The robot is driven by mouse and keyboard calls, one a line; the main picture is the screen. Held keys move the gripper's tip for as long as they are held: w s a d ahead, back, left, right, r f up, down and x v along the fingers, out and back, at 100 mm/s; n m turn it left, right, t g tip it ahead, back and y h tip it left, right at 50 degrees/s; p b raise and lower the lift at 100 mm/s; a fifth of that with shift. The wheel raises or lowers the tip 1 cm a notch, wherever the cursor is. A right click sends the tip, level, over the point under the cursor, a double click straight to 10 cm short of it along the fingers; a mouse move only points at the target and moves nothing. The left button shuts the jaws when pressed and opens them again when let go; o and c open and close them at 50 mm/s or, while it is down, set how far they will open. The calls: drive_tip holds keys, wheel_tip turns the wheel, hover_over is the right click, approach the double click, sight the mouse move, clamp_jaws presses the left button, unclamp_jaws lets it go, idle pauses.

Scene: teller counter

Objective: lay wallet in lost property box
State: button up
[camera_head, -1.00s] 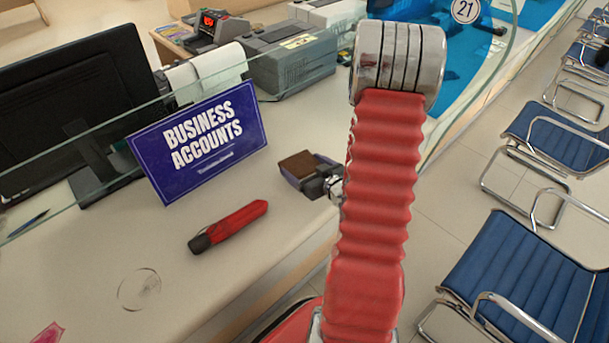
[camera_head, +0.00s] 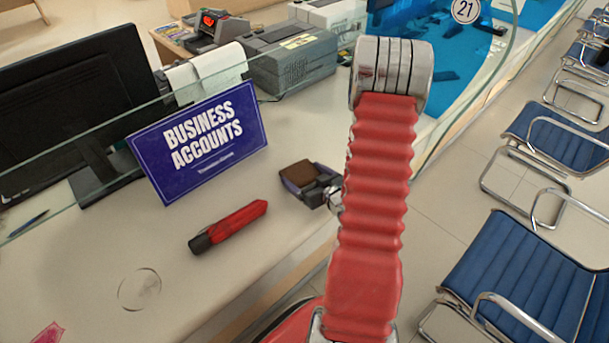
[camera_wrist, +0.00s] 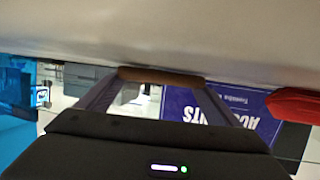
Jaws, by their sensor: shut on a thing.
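The brown wallet (camera_head: 298,173) is held at the end of my arm, over the counter and to the right of the blue sign in the head view. My gripper (camera_head: 306,181) is shut on it. The wrist view is upside down. There the wallet (camera_wrist: 160,77) shows as a thin brown edge between the two fingertips of my gripper (camera_wrist: 158,83). I cannot tell how far the wallet is above the counter. My arm hides part of the counter's edge. I see no lost property box in either view.
The counter (camera_head: 95,265) carries a red and black torch-like object (camera_head: 230,226), a clear round disc (camera_head: 139,289) and a BUSINESS ACCOUNTS sign (camera_head: 200,143). A glass screen runs behind, with a monitor (camera_head: 75,100) and printer (camera_head: 290,62). Blue chairs (camera_head: 520,270) stand right.

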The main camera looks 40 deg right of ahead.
drive_tip(key=shift+f, duration=0.2)
drive_tip(key=o, duration=0.9)
drive_tip(key=shift+o, duration=0.2)
drive_tip(key=shift+s, duration=0.1)
